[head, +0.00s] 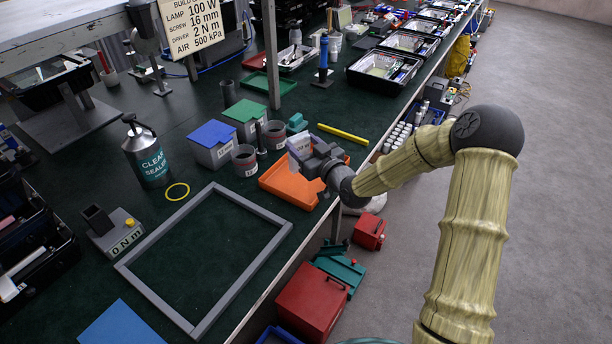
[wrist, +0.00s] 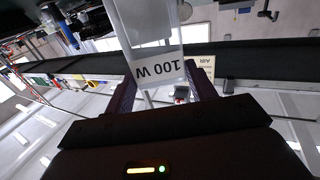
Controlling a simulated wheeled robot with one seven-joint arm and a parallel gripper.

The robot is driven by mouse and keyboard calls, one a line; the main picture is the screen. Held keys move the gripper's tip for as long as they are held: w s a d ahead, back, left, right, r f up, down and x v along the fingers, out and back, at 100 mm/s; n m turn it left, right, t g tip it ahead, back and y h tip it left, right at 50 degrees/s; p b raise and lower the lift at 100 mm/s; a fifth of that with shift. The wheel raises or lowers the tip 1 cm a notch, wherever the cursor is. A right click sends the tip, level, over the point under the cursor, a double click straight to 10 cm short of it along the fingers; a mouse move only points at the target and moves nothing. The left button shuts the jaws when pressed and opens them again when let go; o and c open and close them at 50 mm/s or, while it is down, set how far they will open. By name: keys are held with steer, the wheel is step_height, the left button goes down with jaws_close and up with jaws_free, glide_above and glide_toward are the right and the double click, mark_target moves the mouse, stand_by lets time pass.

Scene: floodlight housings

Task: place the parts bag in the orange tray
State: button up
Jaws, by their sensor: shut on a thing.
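The parts bag (head: 299,144) is a small clear-and-white bag held up in my gripper (head: 311,157). In the wrist view the bag (wrist: 148,30) has a white label reading "100 W", upside down in the picture, and its clear body extends away from the fingers. My gripper is shut on the bag, with a dark finger on each side. The orange tray (head: 285,191) lies flat on the green bench top near its front edge. The bag and gripper appear above the tray's far part; the gripper hides some of the tray.
Grey-red cups (head: 244,162), a blue-lidded box (head: 212,147) and a green-lidded box (head: 245,114) stand left of and behind the tray. A grey frame (head: 205,258) lies in front-left. A yellow rod (head: 343,133) lies behind. Red boxes (head: 312,300) are below the bench edge.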

steer(key=shift+f, duration=0.1)
steer(key=shift+a+f, duration=0.1)
steer(key=shift+f, duration=2.7)
steer(key=shift+f, duration=0.1)
steer(key=shift+f, duration=2)
steer(key=shift+f, duration=0.1)
steer(key=o, duration=1.3)
